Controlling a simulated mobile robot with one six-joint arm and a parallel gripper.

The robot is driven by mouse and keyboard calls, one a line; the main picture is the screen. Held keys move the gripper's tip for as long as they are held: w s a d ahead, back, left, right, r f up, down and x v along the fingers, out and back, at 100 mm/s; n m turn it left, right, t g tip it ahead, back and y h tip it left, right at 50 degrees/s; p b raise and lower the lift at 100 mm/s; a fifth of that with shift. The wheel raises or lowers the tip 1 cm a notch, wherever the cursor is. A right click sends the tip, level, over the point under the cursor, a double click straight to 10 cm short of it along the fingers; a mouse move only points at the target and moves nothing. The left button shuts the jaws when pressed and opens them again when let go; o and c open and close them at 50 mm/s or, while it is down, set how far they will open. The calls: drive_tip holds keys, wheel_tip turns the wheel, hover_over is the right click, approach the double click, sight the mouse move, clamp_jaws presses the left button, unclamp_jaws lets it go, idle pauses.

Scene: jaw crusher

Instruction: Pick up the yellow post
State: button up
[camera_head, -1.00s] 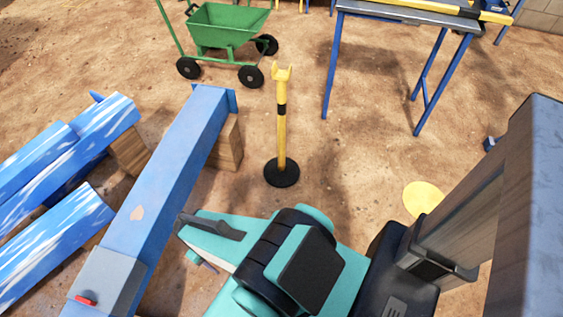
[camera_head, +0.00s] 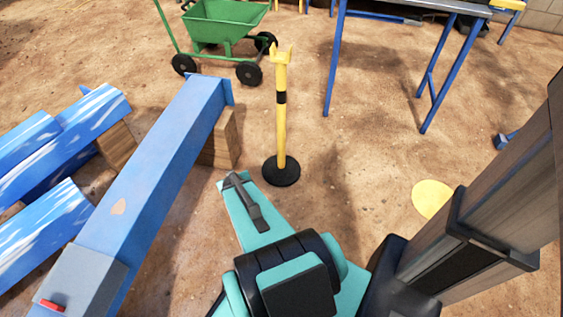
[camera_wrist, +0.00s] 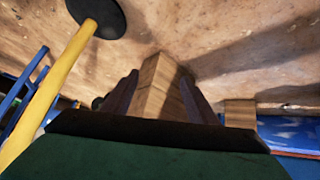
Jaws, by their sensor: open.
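The yellow post (camera_head: 281,124) stands upright on a round black base (camera_head: 281,171), with a black band and a forked top. In the wrist view the yellow post (camera_wrist: 58,88) runs slantwise along the left side, its black base (camera_wrist: 97,16) at the top. My gripper (camera_wrist: 160,88) is open, with two dark fingers apart. A wooden block shows beyond and between the fingers. The post is left of both fingers in that view, not between them. In the head view my arm is just in front of the post's base; no contact is visible.
A long blue beam (camera_head: 160,170) rests by a wooden block (camera_head: 222,142) left of the post. Several blue-and-white beams lie farther left. A green cart (camera_head: 225,25) and a blue-legged table (camera_head: 430,85) stand behind. Bare ground with a yellow disc (camera_head: 432,199) lies right.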

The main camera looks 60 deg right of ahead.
drive_tip(key=d+t+h+b, duration=0.2)
drive_tip(key=d+b, duration=0.2)
drive_tip(key=d, duration=0.5)
drive_tip(key=t+h+b, duration=0.3)
drive_tip(key=t+b, duration=0.4)
drive_tip(key=b, duration=0.4)
approach(283, 129)
drive_tip(key=shift+w+d+r+m, duration=0.15)
drive_tip(key=shift+w+d, duration=0.1)
drive_tip(key=shift+w, duration=0.2)
drive_tip(key=shift+w+d+r+m, duration=0.15)
drive_tip(key=shift+w+d, duration=0.15)
drive_tip(key=shift+w, duration=0.2)
drive_tip(key=shift+f, duration=0.15)
drive_tip(key=b+x, duration=0.2)
drive_tip(key=x, duration=0.5)
drive_tip(key=shift+w+d+f, duration=0.1)
drive_tip(key=shift+w+d, duration=0.15)
drive_tip(key=shift+d, duration=0.05)
drive_tip(key=shift+w+d, duration=0.25)
drive_tip(key=shift+w, duration=0.15)
